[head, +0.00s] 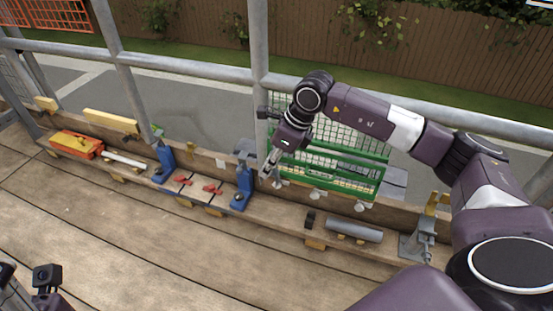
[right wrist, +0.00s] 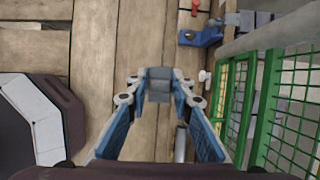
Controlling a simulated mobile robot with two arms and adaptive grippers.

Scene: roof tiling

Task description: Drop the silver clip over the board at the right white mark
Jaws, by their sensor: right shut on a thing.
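My right gripper (head: 268,170) is above the ledge by the back board, near the left end of the green basket. In the right wrist view its fingers (right wrist: 158,90) are shut on a small grey clip (right wrist: 159,84), held clear of the planks. The back board (head: 205,157) runs along the railing foot. One white mark (head: 221,163) shows on it, left of my right gripper; I cannot make out another for sure, as the gripper and basket cover part of the board. Dark parts of my left arm (head: 46,277) show at the lower left; its jaw state is unclear.
A green mesh basket (head: 330,170) hangs right of the gripper. The plank floor (head: 130,235) is clear.

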